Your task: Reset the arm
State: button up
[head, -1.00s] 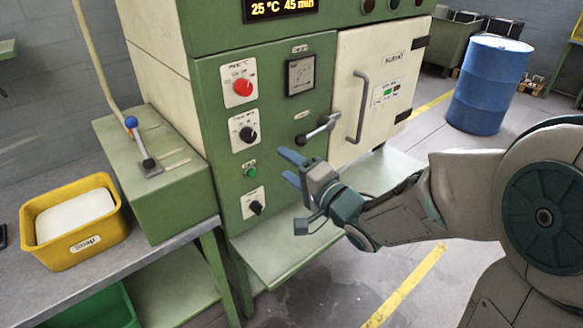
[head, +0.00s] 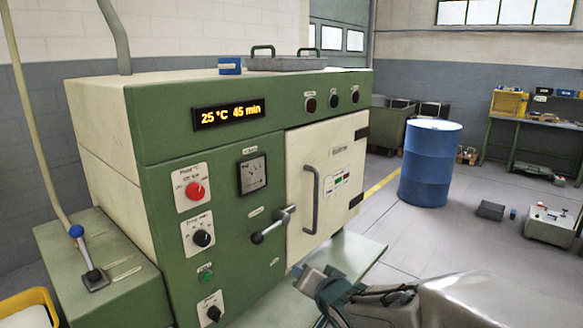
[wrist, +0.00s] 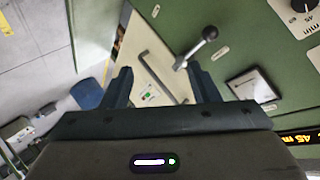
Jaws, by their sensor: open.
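My gripper (head: 312,276) is low in the head view, in front of the green machine and below its cream door. Its blue fingers are only partly clear there. In the wrist view my gripper (wrist: 160,88) shows two dark fingers spread apart with nothing between them. Beyond the fingers are the cream door (wrist: 150,62) and the lever with a dark ball (wrist: 209,33). My arm comes in from the lower right of the head view.
The green machine (head: 160,140) has a display reading 25 °C 45 min, a red knob (head: 195,190), a lever (head: 270,226) and a closed door (head: 330,180). A pale shelf (head: 350,254) juts out below the door. A blue barrel (head: 429,165) stands on open floor to the right.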

jog(key=s+d+f+n+g+h, duration=0.2)
jog(key=s+d+g+h, duration=0.2)
jog(key=s+d, duration=0.45)
jog(key=s+d+n+g, duration=0.2)
jog(key=s+g, duration=0.3)
jog(key=s, duration=0.5)
jog(key=shift+s+d+f, duration=0.15)
jog(key=shift+s+d, duration=0.05)
jog(key=shift+s, duration=0.2)
dwell(0.3)
